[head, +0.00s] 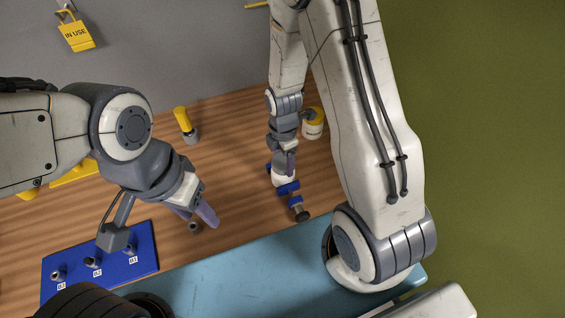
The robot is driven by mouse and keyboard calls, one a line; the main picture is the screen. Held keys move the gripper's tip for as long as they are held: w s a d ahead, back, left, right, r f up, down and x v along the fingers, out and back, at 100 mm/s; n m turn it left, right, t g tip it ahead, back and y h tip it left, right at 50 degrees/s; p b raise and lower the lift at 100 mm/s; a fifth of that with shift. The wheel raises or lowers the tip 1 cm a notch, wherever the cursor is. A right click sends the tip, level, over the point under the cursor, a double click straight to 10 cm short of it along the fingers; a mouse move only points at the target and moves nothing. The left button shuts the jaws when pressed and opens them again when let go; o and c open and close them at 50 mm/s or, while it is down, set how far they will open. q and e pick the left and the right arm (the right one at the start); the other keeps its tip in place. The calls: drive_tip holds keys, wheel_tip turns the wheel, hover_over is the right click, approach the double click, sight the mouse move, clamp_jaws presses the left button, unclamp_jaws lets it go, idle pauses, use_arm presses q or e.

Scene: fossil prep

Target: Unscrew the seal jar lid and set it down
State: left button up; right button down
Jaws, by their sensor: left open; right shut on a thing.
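A small white jar (312,130) with a yellow top stands on the wooden bench, partly behind my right wrist. I cannot tell whether it is the seal jar. My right gripper (289,165) points down beside it, to its lower left, and is shut on a white and blue thing (288,188). The fingers partly hide that thing, and I cannot tell whether it is a lid or a jar. A blue piece with a dark round end (300,214) shows just below it; whether they join is unclear. My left gripper (196,212) is open over the bench, left of these.
A small grey-brown cylinder (194,228) lies by my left fingertips. A yellow-handled piece (182,120) stands behind. A blue rack (130,262) with labelled pegs is at the lower left. A yellow "IN USE" lock (76,37) hangs above. Bare wood lies between the grippers.

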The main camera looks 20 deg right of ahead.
sight(284, 161)
drive_tip(key=shift+n, duration=0.7)
drive_tip(key=shift+r, duration=0.2)
drive_tip(key=shift+r+p, duration=0.45)
drive_tip(key=shift+p, duration=0.15)
drive_tip(key=shift+r+p, duration=1.65)
drive_tip(key=shift+r, duration=0.25)
drive_tip(key=shift+s+d, duration=0.1)
